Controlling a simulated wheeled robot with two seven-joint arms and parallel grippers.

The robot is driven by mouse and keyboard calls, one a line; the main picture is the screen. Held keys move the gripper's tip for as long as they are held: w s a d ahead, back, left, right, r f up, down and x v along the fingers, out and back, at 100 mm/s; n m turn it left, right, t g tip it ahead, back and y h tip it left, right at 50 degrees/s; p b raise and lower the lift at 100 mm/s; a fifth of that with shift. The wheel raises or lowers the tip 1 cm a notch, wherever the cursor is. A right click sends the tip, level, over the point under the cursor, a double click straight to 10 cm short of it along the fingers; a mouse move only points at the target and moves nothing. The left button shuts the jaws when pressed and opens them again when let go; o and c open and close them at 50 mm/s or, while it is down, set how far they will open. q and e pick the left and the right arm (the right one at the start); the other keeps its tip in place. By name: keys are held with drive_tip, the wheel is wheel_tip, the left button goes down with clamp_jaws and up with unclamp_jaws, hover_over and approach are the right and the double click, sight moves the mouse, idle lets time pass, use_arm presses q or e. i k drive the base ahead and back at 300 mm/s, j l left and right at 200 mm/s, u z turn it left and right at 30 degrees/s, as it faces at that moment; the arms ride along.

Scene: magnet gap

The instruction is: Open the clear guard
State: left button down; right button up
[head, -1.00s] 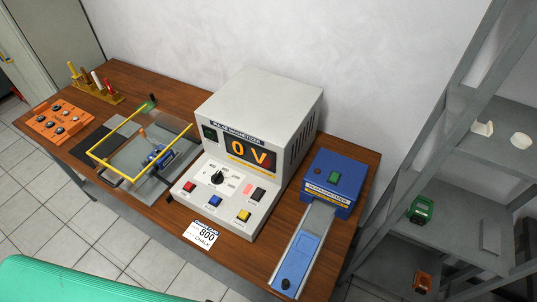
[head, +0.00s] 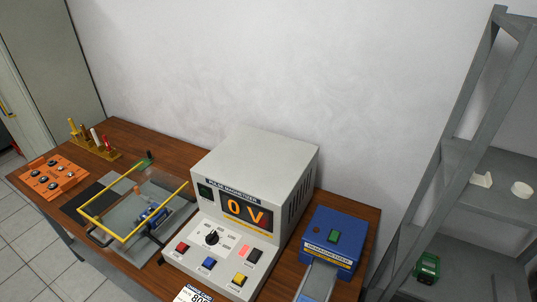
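The clear guard (head: 129,236) is a transparent cover with a yellow frame. It sits on the grey fixture plate at the left part of the wooden bench, and its frame stands over a small blue and metal part (head: 152,217). The guard looks lowered over the fixture, but its exact angle is hard to tell. A green-tipped lever (head: 146,158) stands behind it. Neither of my grippers shows in the head view.
The grey pulse magnetizer (head: 240,215), reading 0 V, stands right of the guard. A blue demagnetizer (head: 335,238) is farther right. An orange tray (head: 49,178) and a rack of coloured sticks (head: 95,142) are at the left. Grey shelving (head: 455,230) stands at the right.

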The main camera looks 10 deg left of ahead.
sight(124, 241)
drive_tip(key=j+u, duration=0.2)
drive_tip(key=u, duration=0.25)
drive_tip(key=k+j+u, duration=0.1)
drive_tip(key=u, duration=0.35)
drive_tip(key=j+u, duration=0.3)
drive_tip(key=u, duration=0.15)
drive_tip(key=i, duration=0.05)
